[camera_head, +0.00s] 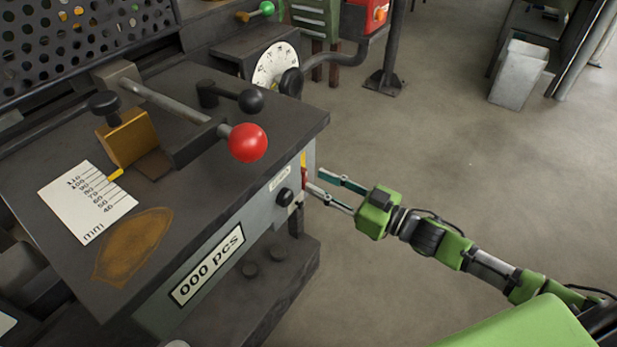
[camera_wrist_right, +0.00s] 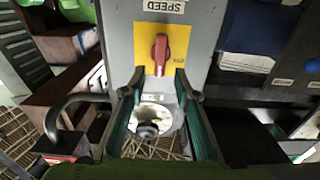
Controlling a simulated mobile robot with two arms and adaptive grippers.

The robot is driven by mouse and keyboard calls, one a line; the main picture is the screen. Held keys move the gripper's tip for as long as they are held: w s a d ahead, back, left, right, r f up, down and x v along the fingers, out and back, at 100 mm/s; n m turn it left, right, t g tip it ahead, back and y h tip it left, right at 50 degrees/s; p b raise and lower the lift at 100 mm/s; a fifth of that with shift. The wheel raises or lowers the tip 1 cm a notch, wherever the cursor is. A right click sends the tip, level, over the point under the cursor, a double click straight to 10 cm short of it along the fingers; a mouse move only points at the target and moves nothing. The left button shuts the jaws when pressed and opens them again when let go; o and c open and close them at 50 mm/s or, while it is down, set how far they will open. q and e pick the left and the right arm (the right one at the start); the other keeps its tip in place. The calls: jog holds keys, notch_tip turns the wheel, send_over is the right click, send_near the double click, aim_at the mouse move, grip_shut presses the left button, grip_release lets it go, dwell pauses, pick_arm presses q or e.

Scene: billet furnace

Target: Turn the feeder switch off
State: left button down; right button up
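The feeder switch, a red rotary handle (camera_wrist_right: 161,53) on a yellow plate (camera_wrist_right: 143,40), sits on the grey end face of the machine in the right wrist view. Its handle stands upright in that picture. In the head view only a thin red and yellow edge of the switch (camera_head: 304,176) shows. My right gripper (camera_head: 315,180) is open, its two fingers pointing at that end face. In the right wrist view the gripper (camera_wrist_right: 158,80) has its fingers spread on either side below the handle, with nothing between them. Contact cannot be told. My left gripper is not in view.
The machine's dark top (camera_head: 240,185) carries a red ball lever (camera_head: 247,143), a black knob lever (camera_head: 250,101) and a scale card (camera_head: 88,202). A black knob (camera_head: 285,197) and a counter label (camera_head: 207,265) are on its side.

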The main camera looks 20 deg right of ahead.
aim_at(306, 176)
jog(key=shift+x, duration=2.15)
grip_shut()
